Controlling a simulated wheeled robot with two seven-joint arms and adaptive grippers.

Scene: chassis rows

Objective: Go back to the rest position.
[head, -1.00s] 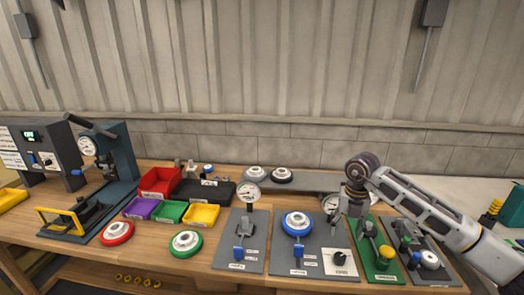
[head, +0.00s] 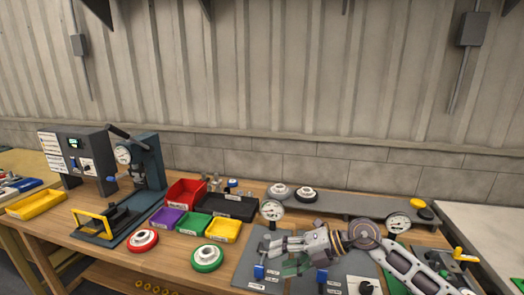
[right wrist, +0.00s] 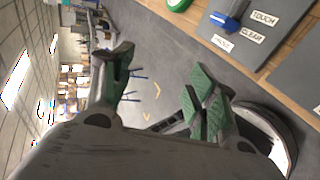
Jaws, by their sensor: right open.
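My right gripper (head: 284,250) is in the head view, at the lower middle, above the grey panels at the front of the bench. It points left, and its arm comes in from the lower right. In the right wrist view the fingers of this gripper (right wrist: 165,88) stand apart with green pads and nothing between them. It is open and empty. My left gripper is in no view. The right arm and gripper hide parts of the panels beneath.
The wooden bench holds a blue press (head: 146,165), a red bin (head: 186,192), a green bin (head: 192,226), a yellow bin (head: 224,230), a red-rimmed wheel (head: 142,240) and a green-rimmed wheel (head: 207,257). A gauge (head: 272,209) stands close behind the gripper.

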